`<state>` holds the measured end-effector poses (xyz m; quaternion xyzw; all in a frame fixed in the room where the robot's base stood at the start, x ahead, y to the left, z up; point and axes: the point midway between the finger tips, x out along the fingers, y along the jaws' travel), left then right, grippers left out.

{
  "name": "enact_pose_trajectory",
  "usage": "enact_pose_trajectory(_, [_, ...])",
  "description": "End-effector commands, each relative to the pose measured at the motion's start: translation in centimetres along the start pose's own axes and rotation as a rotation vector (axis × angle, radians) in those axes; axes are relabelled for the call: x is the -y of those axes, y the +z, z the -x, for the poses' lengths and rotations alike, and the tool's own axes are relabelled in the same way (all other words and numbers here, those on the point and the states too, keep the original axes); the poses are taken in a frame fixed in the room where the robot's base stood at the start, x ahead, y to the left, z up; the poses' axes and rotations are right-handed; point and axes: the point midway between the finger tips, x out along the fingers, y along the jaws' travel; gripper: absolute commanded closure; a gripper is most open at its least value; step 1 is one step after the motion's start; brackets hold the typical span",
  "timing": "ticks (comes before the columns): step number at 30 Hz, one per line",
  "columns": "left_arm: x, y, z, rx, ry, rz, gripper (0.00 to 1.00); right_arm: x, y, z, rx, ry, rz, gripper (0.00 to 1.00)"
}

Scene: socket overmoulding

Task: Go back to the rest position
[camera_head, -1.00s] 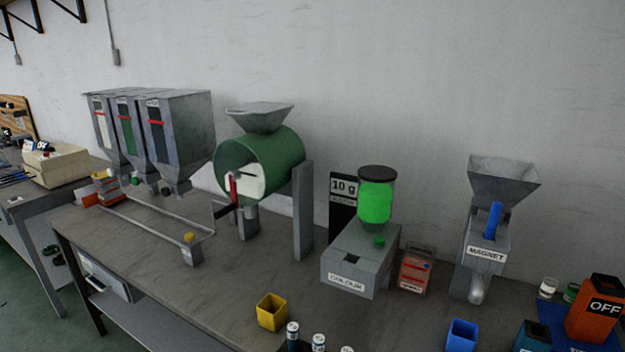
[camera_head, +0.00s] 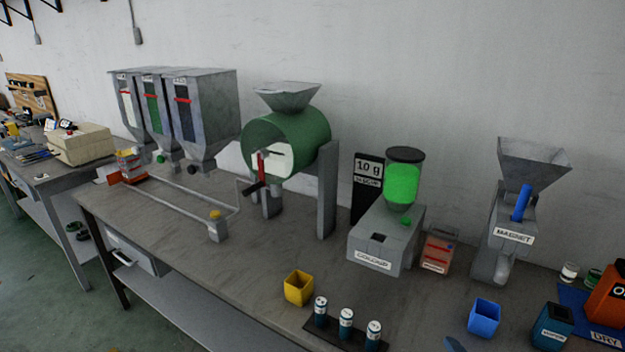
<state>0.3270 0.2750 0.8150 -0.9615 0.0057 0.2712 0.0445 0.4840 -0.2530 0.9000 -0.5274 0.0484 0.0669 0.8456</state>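Neither of my grippers shows in the head view, and none of my arms is clearly visible. The workbench (camera_head: 190,262) stands ahead with its equipment on top. A green drum (camera_head: 300,140) with a grey hopper is at the centre. A colour dispenser (camera_head: 375,258) with a green jar stands to its right, beside a dark sign reading 10 g (camera_head: 367,185). A magnet unit (camera_head: 500,235) with a grey funnel and a blue handle stands further right.
Grey hoppers (camera_head: 212,110) stand at the back left above a rail. A yellow cup (camera_head: 298,289), several small vials (camera_head: 346,322), a blue cup (camera_head: 484,318) and an orange box (camera_head: 607,297) sit near the front. Green floor (camera_head: 40,310) is open at left.

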Motion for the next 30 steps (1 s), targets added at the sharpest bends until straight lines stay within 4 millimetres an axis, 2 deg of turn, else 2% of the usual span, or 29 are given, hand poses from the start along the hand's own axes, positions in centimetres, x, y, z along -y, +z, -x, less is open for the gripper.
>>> enact_pose_trajectory(8, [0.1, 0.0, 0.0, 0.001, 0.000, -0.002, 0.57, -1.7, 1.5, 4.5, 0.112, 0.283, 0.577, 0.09])
enact_pose_trajectory(18, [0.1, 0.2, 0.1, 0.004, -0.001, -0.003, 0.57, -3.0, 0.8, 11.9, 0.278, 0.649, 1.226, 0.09])
enact_pose_trajectory(24, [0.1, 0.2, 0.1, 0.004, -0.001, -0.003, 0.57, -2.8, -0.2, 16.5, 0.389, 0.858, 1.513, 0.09])
enact_pose_trajectory(30, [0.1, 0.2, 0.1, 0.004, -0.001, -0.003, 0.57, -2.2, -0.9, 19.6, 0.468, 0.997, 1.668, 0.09])
